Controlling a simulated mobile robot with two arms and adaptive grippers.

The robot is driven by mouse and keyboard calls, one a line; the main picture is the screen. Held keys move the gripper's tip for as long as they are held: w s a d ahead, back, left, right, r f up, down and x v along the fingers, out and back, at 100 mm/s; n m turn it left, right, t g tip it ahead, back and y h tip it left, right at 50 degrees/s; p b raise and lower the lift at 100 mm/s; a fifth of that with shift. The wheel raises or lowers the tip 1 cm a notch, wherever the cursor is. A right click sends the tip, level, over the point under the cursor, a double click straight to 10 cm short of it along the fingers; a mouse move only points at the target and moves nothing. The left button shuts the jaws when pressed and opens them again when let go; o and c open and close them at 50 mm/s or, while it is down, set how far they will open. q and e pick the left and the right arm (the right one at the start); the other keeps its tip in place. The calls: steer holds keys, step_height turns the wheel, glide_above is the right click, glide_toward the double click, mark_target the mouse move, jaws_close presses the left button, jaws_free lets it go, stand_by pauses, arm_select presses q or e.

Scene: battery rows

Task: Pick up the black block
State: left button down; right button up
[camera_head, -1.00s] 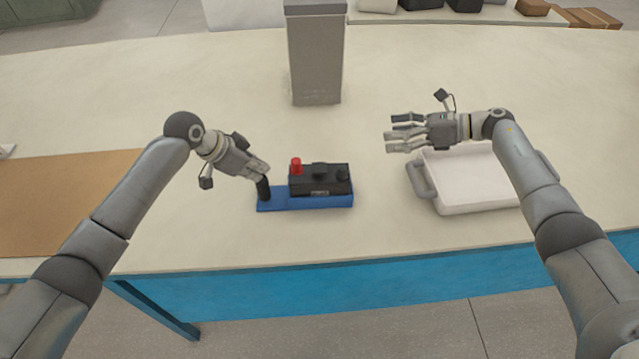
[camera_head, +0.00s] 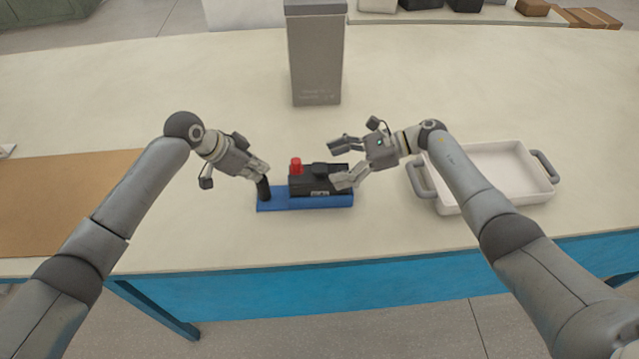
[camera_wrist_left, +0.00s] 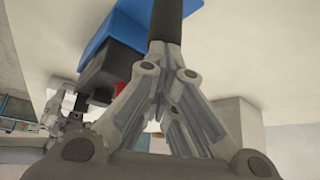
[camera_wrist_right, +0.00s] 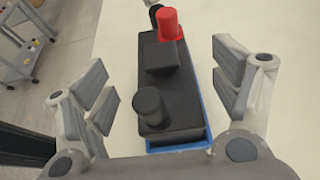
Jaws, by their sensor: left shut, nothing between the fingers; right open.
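The black block (camera_head: 310,183) has a red knob (camera_head: 296,165) and black knobs on top, and sits on a blue tray (camera_head: 300,203). My right gripper (camera_head: 343,160) is open at the block's right end. In the right wrist view the block (camera_wrist_right: 170,90) lies between its spread fingers, with visible gaps on both sides. My left gripper (camera_head: 260,170) is shut at the top of a black post (camera_head: 264,189) at the tray's left end. The left wrist view shows the post (camera_wrist_left: 165,20) at its fingertips; whether they touch is unclear.
A white tray (camera_head: 447,208) with grey handles stands to the right. A tall grey box (camera_head: 316,60) stands behind the block. A brown mat (camera_head: 60,200) lies at the left. The table (camera_head: 210,240) in front of the blue tray is clear.

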mark_target(320, 167)
steer(key=x, duration=0.5)
steer(key=shift+d, duration=0.1)
jaws_close()
steer(key=shift+w+r, duration=0.1)
steer(key=shift+r, duration=0.2)
